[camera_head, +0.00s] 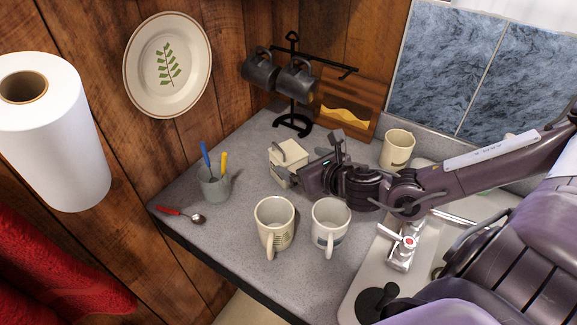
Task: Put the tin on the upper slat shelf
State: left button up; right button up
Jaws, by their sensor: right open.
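A small cream box-shaped tin (289,148) stands on the grey counter, towards the back. My right gripper (285,165) reaches in from the right and is at the tin, with its open fingers overlapping it in the picture. Whether the fingers touch the tin cannot be told. The gripper hides part of the tin's right side. My left gripper is not in view. I cannot make out a shelf that is clearly the upper slat shelf.
Two mugs (274,221) stand on the counter in front, and another mug (397,149) behind my arm. A grey cup (214,186) holds utensils beside a red-handled spoon (182,214). A black mug tree (293,115) and a wooden rack (346,106) stand behind. A tap (403,245) is at right.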

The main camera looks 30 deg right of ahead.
aim_at(290, 154)
jog(key=shift+w+a+f, duration=0.1)
jog(key=shift+w+f, duration=0.05)
jog(key=shift+w, duration=0.55)
jog(key=shift+p+x, duration=0.5)
jog(key=shift+x, duration=1.85)
jog(key=shift+w+f, duration=0.3)
jog(key=shift+w, duration=0.35)
jog(key=c, duration=1.4)
jog(key=shift+r, duration=0.15)
jog(key=shift+c, duration=1.2)
